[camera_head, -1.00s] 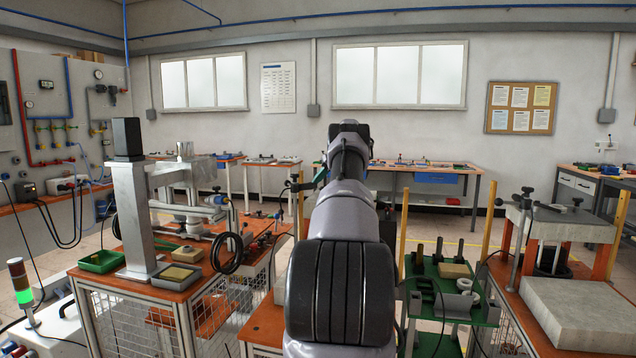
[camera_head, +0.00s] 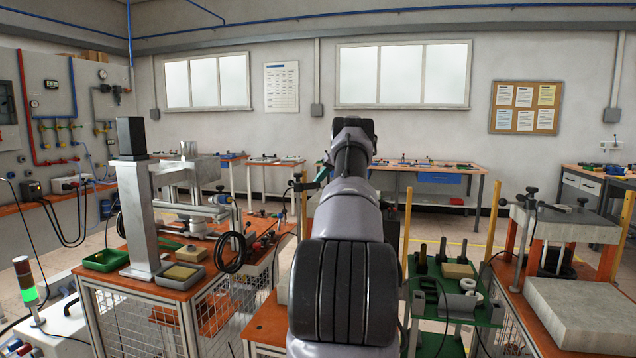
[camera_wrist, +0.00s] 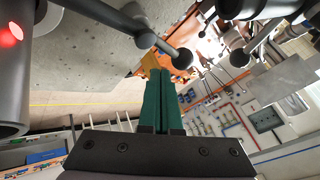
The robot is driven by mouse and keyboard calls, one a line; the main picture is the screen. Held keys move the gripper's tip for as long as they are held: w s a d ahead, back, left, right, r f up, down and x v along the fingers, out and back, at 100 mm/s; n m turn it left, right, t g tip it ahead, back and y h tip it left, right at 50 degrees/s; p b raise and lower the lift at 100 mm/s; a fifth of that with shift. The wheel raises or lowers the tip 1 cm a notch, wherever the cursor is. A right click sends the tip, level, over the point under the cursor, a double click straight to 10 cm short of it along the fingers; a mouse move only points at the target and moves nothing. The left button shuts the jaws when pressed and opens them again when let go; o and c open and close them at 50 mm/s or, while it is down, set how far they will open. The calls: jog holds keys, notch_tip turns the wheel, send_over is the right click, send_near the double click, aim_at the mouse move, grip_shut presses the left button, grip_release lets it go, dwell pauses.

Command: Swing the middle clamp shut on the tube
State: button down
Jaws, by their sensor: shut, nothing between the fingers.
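Just right of the tips is a dark rod with a ball end (camera_wrist: 182,58). A second ball-ended rod (camera_wrist: 240,57) is further right, by a dark cylindrical part (camera_wrist: 246,8). I cannot tell whether the tips touch the first rod or whether these rods belong to the middle clamp. A dark grey cylinder (camera_wrist: 12,95) with a red glowing spot is at the left edge; I cannot tell if it is the tube. In the head view my arm hides the work area.
A bench with a metal column (camera_head: 140,215) and a green tray (camera_head: 106,260) stands at left. A green stand (camera_head: 455,305) and a bench with a grey block (camera_head: 570,305) are at right. A pale grey slab (camera_wrist: 110,45) lies close beyond the fingers.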

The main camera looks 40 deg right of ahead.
jog(key=v, duration=1)
jog(key=shift+s+r, duration=0.2)
jog(key=shift+r, duration=0.15)
jog(key=shift+d, duration=0.1)
dwell(0.6)
